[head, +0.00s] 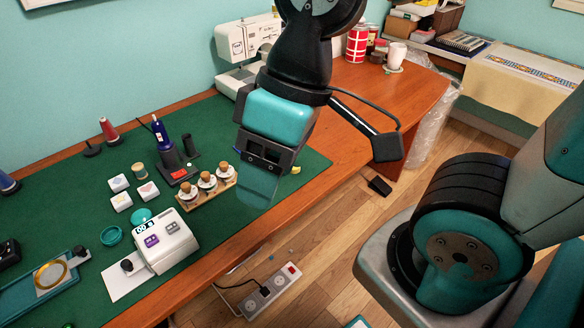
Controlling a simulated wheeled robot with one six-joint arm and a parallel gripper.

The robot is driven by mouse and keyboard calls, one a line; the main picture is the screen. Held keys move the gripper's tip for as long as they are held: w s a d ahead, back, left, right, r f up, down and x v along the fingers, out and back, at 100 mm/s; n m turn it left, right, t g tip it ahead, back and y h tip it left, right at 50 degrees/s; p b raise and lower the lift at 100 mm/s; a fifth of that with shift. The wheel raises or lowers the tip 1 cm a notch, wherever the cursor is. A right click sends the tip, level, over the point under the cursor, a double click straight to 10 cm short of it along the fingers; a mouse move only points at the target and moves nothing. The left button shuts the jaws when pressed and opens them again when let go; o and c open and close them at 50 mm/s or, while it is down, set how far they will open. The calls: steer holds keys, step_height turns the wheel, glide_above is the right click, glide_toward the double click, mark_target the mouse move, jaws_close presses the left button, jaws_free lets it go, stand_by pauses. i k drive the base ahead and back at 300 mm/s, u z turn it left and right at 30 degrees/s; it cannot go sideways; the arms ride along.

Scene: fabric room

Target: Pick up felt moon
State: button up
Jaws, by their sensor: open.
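A small yellow piece (295,170), which may be the felt moon, lies near the right edge of the green mat (215,120). It is too small for me to make out its shape, and my arm may hide part of it. My gripper (258,188) hangs above the mat, just left of the yellow piece and apart from it in the picture. It is open and I see nothing held in it. Its height above the mat is hard to judge.
A wooden rack with corked jars (207,181) stands close to the left of my gripper. White blocks (121,202), a white device (165,240) and a blue bottle (160,132) stand farther left. A sewing machine (240,50) is behind. The table's front edge is close.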

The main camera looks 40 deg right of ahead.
mark_target(294, 170)
steer(key=z, duration=1.25)
steer(key=i, duration=0.35)
steer(key=u, duration=0.9)
